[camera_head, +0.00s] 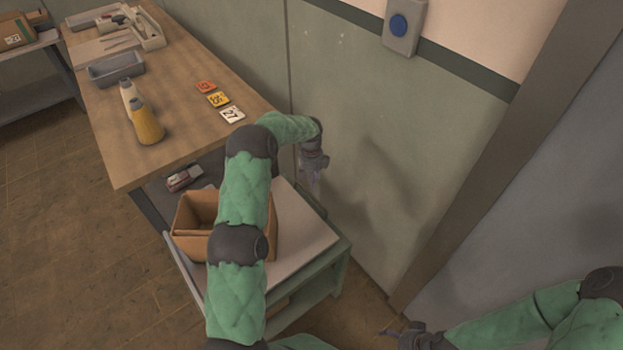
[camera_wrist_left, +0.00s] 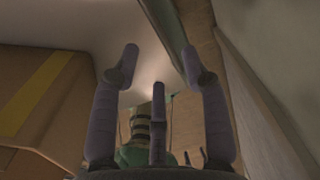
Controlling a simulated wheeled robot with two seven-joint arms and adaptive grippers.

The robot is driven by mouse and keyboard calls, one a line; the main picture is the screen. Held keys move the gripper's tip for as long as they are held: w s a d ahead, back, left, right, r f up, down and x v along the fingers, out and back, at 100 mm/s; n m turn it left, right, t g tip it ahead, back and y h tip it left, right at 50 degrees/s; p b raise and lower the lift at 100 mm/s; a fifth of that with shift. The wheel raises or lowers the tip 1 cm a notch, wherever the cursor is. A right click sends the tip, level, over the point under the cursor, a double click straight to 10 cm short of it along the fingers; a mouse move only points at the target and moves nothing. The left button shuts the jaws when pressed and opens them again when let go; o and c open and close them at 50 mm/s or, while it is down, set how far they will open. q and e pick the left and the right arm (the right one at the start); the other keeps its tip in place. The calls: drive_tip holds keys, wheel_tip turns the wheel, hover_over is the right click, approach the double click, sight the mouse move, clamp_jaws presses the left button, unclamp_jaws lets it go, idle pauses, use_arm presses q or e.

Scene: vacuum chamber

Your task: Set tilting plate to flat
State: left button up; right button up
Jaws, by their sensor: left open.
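A pale flat plate (camera_head: 305,228) tops a low green-framed stand beside the wooden table; I take it for the tilting plate. Its tilt is hard to judge, and my left arm and a box hide part of it. My left gripper (camera_head: 314,184) hangs at the plate's far right edge, near the wall. In the left wrist view the left gripper (camera_wrist_left: 160,75) has its fingers spread and nothing between them. A pale surface (camera_wrist_left: 85,22) fills the upper left there. My right gripper (camera_head: 390,333) is low at the right, away from the plate; its jaws are too small to read.
An open cardboard box (camera_head: 190,215) stands on the plate, partly behind my left arm. The wooden table (camera_head: 180,100) holds two bottles (camera_head: 146,120), a grey tray (camera_head: 116,67) and small cards (camera_head: 218,99). The green wall (camera_head: 370,130) is close beside the left gripper.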

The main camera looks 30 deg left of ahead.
use_arm(q)
drive_tip(key=c, duration=0.6)
drive_tip(key=shift+s+d+n, duration=0.15)
drive_tip(key=shift+n, duration=0.45)
clamp_jaws()
wheel_tip(320, 180, up, 2)
drive_tip(key=n+t+h, duration=0.3)
drive_tip(key=n+h, duration=0.1)
drive_tip(key=n, duration=2.2)
hover_over(319, 205)
drive_tip(key=s+a, duration=0.1)
drive_tip(key=s, duration=0.1)
drive_tip(key=s+a+n+t+y+b, duration=0.15)
drive_tip(key=s+n, duration=0.25)
drive_tip(key=n, duration=0.9)
drive_tip(key=s+a+n+t, duration=0.1)
drive_tip(key=s+n+t, duration=0.15)
drive_tip(key=n, duration=1.15)
drive_tip(key=shift+g, duration=0.4)
drive_tip(key=b+x, duration=0.5)
drive_tip(key=x, duration=0.8)
drive_tip(key=shift+w+f+b, duration=0.1)
drive_tip(key=shift+f+b, duration=0.05)
drive_tip(key=shift+b, duration=0.15)
